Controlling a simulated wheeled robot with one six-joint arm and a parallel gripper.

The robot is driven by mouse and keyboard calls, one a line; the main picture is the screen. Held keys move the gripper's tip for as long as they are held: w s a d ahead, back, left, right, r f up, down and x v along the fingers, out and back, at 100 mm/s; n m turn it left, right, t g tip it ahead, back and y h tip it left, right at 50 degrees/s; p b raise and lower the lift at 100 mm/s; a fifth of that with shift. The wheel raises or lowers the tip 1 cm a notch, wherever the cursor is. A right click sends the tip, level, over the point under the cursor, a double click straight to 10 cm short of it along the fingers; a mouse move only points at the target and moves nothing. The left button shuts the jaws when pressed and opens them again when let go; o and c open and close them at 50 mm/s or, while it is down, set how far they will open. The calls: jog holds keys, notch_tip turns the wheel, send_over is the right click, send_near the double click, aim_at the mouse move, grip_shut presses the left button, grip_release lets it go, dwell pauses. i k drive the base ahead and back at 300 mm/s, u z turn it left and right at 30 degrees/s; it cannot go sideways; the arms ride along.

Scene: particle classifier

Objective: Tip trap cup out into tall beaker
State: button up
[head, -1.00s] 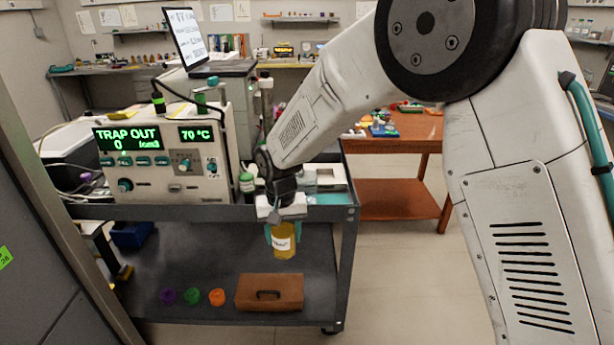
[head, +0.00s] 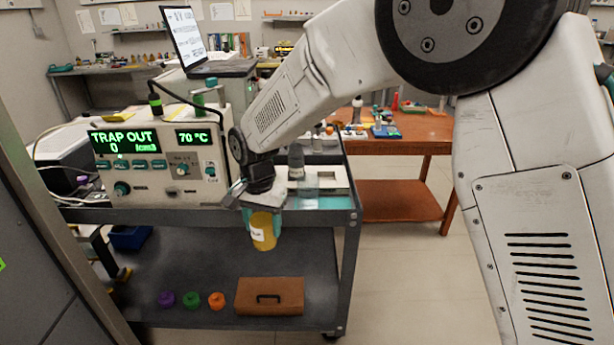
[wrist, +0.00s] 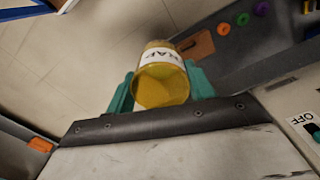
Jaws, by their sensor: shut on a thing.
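My gripper (head: 262,213) is shut on a clear cup with yellow contents and a white label, likely the trap cup (head: 263,234). The cup is slightly tilted and hangs in front of the cart's upper edge, above the lower shelf. The wrist view shows the cup (wrist: 161,80) between the teal fingers of my gripper (wrist: 160,92); its label is only partly readable. A tall grey see-through vessel (head: 296,161), perhaps the tall beaker, stands on the cart top to the right of my wrist. I cannot tell what it holds.
The instrument (head: 160,165) reading TRAP OUT 0 and 70 °C stands on the cart at left. The lower shelf (head: 200,262) holds a brown case (head: 269,297) and purple, green and orange caps. An orange table (head: 410,140) stands behind right. Floor right of the cart is clear.

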aim_at(308, 194)
jog(key=i, duration=0.85)
jog(key=z, duration=0.4)
